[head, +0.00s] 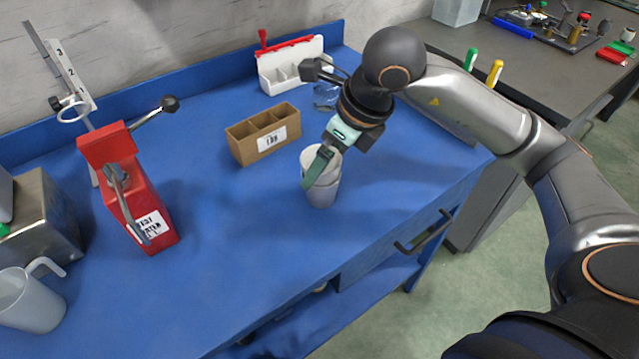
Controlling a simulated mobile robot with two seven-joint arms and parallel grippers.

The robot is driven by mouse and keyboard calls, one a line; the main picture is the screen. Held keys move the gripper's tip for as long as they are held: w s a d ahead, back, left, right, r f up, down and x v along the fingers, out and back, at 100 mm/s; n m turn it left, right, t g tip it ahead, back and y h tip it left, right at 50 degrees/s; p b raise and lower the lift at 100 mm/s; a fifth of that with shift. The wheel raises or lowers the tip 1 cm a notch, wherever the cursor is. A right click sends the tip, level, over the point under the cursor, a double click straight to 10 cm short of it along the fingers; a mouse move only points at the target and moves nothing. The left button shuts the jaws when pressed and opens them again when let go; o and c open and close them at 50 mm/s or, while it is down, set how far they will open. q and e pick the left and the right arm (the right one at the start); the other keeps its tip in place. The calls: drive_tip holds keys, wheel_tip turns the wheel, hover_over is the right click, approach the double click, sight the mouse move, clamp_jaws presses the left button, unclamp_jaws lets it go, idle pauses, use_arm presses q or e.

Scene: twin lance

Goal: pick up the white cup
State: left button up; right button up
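The white cup (322,194) stands upright on the blue workbench (230,230), or very close above it; I cannot tell which. My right gripper (318,168) comes in from the upper right and is at the cup's rim. One green finger lies across the cup's upper left side. The other finger is not clearly visible, so I cannot tell whether the gripper is closed on the cup wall. My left gripper is not in view.
A cardboard divided box (244,147) stands left of the cup, and a white bin with a red handle (283,70) behind it. A clear glass (325,97) is near my wrist. A red press (135,200) and white mug (30,305) stand left. The bench front is clear.

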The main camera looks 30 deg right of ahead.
sight(318, 198)
drive_tip(key=x, duration=0.7)
drive_tip(key=shift+d+f, duration=0.25)
drive_tip(key=shift+c, duration=0.2)
drive_tip(key=c, duration=1.1)
